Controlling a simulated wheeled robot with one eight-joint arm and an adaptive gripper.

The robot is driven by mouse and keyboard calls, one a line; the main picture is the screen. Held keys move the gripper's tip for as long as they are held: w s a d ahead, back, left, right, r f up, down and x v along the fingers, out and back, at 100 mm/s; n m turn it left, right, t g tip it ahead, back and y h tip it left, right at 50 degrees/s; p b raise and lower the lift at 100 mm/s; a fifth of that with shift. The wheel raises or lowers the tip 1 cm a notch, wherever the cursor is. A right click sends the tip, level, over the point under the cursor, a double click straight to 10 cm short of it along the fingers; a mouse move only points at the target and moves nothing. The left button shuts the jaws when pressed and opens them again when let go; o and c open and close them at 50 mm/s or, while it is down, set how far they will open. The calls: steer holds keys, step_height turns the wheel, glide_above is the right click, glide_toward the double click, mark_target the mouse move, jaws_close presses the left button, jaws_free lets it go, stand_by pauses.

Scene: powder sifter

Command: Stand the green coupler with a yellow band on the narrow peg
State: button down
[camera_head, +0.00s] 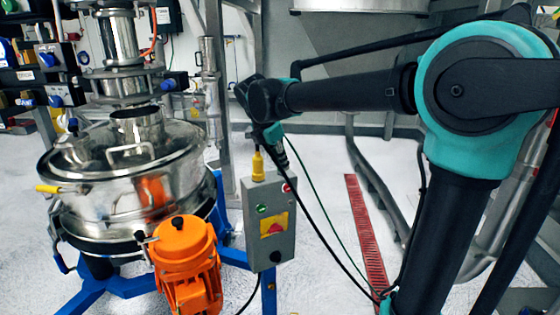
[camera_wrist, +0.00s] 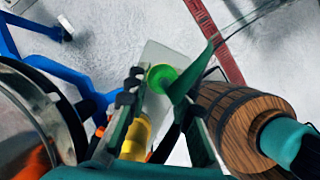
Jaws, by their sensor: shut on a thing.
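My gripper (camera_wrist: 157,88) shows in the wrist view, with its dark fingers closing on a green coupler. The coupler's round green end (camera_wrist: 162,78) shows between the fingertips, with a lighter green middle. I cannot make out its yellow band for certain. In the head view my gripper (camera_head: 276,143) points down just above and right of the grey control box. It is small there and hides what it holds. A yellow piece (camera_head: 258,166) with a narrow top stands upright on the box. A yellow piece also shows beside the left finger (camera_wrist: 136,140). I cannot pick out the narrow peg.
The grey control box (camera_head: 257,240) has buttons on its front. The steel sifter (camera_head: 110,205) and orange motor (camera_head: 185,255) stand at left. A wooden barrel-shaped piece (camera_wrist: 228,103) lies close on the right in the wrist view. Open floor lies around the red drain (camera_head: 366,235).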

steer(key=shift+f, duration=0.3)
steer(key=c, duration=1.3)
jaws_free()
steer(key=shift+o, duration=0.2)
